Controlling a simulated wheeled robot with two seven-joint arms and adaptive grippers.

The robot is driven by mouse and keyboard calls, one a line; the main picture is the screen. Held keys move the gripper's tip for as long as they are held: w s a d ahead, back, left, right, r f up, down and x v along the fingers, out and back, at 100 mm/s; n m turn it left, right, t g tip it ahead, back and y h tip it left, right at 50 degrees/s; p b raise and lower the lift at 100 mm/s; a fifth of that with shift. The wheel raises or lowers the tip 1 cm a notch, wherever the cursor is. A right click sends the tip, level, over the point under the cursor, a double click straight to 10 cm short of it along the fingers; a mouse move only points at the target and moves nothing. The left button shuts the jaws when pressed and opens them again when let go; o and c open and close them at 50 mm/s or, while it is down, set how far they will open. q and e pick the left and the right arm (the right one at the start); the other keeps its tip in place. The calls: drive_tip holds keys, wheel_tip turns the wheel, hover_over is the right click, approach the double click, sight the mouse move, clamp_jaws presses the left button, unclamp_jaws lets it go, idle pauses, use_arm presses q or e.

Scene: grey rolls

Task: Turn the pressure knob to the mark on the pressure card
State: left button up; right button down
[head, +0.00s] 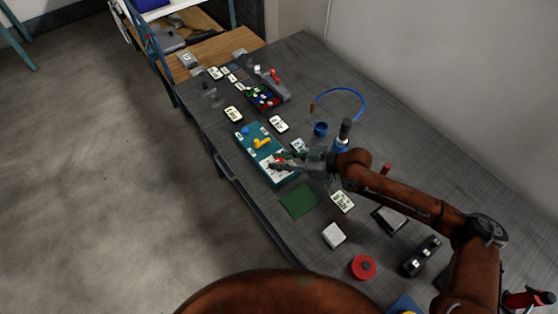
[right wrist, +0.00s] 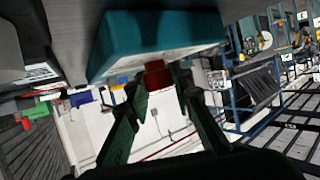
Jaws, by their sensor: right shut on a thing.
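A teal panel (head: 247,143) lies on the grey bench, with a blue knob (head: 246,131), a yellow handle (head: 263,142) and a white dial face at its near end. My right gripper (head: 279,161) is at that near end, shut on a small red knob. In the right wrist view the red knob (right wrist: 157,75) sits between the fingertips, against the teal panel (right wrist: 150,33). The gripper hides part of the dial, and the knob's pointer cannot be made out. Several printed cards lie around; I cannot tell which is the pressure card. My left gripper is not in view.
Cards lie near the panel, one behind it (head: 278,124) and one to its right (head: 342,201). A green mat (head: 299,201), a white block (head: 333,235) and a red round object (head: 363,267) are nearer. A blue hose (head: 352,94) lies behind.

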sight(278, 160)
drive_tip(key=c, duration=1.7)
unclamp_jaws()
wheel_tip(278, 160, up, 10)
drive_tip(key=shift+r, duration=0.1)
drive_tip(key=shift+a, duration=0.1)
